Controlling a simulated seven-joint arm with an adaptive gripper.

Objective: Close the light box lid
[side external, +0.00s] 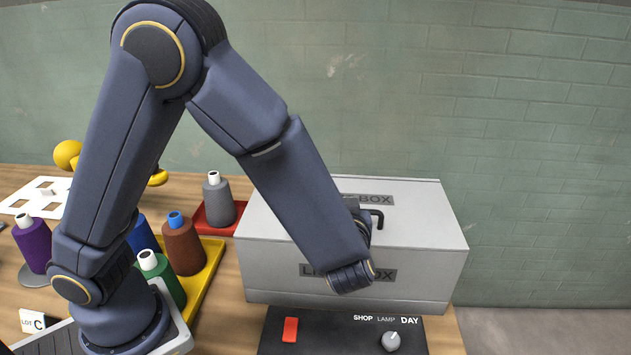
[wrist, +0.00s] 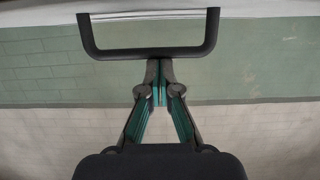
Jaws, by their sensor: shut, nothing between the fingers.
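The light box (side external: 280,270) is a pale grey metal box at the right of the bench in the side external view. Its lid (side external: 415,215) lies across the top and no open gap shows, though my arm covers part of it. A black handle (side external: 377,215) sticks out beside my wrist. In the wrist view the handle (wrist: 150,53) is a U-shaped bar across the top. My gripper (wrist: 160,98) is shut and empty, its tips close under the bar; I cannot tell whether they touch. In the side external view the fingers are hidden behind my arm.
A dark control panel (side external: 340,338) with a red switch (side external: 290,330) and a knob (side external: 391,341) sits before the box. Thread cones stand left on a yellow tray (side external: 208,275) and a red tray (side external: 238,222). A brick wall (side external: 540,120) is behind.

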